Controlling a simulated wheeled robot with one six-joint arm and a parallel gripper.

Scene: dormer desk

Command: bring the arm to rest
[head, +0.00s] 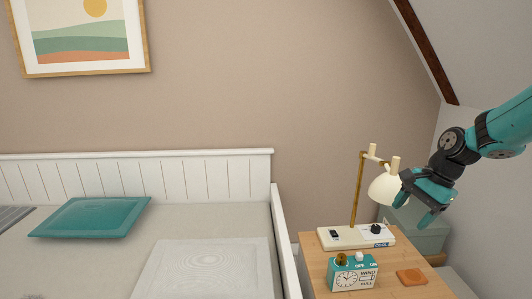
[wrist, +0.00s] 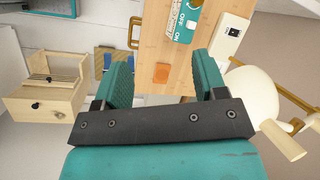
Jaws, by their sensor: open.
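My gripper (head: 414,206) hangs in the air over the right side of the small wooden table (head: 313,260), beside the lamp's cream shade (head: 385,188).
On the table stand the lamp's white base (head: 345,237), a teal clock box (head: 352,276) and an orange coaster (head: 411,277). A bed with a teal cushion (head: 90,217) is at left. A grey-green box (head: 418,232) is behind the table. A wooden drawer unit (wrist: 45,105) shows in the wrist view.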

